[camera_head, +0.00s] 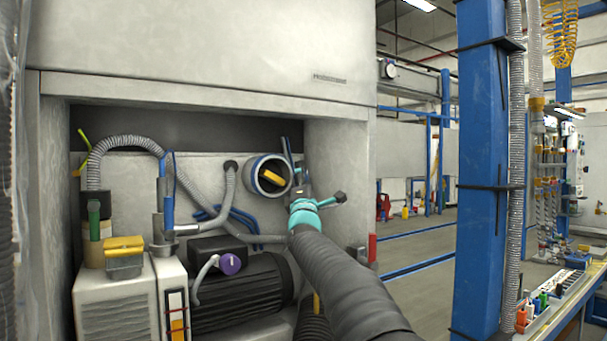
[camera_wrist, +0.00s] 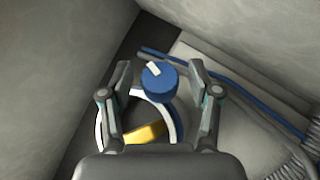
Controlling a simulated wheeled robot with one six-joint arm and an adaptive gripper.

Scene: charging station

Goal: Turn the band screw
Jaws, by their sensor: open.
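A blue round knob (camera_wrist: 160,82) with a white mark, which I take to be the band screw, shows in the wrist view. It sits beside the upper rim of a round port (camera_wrist: 101,128) with a pale rim and a yellow bar (camera_wrist: 144,133) inside. My gripper (camera_wrist: 160,72) is open, one finger on each side of the knob, with a gap on both sides. In the head view the port (camera_head: 253,176) and its yellow bar (camera_head: 271,178) are clear. My gripper (camera_head: 301,186) is small there, just right of the port; the knob cannot be made out for certain.
The port lies in a recess of a grey cabinet (camera_head: 210,45), whose right wall (camera_head: 338,180) is close to my arm. Grey and blue hoses, a black ribbed motor (camera_head: 240,295), a purple knob (camera_head: 231,264) and a yellow-topped box (camera_head: 124,247) fill the left and bottom.

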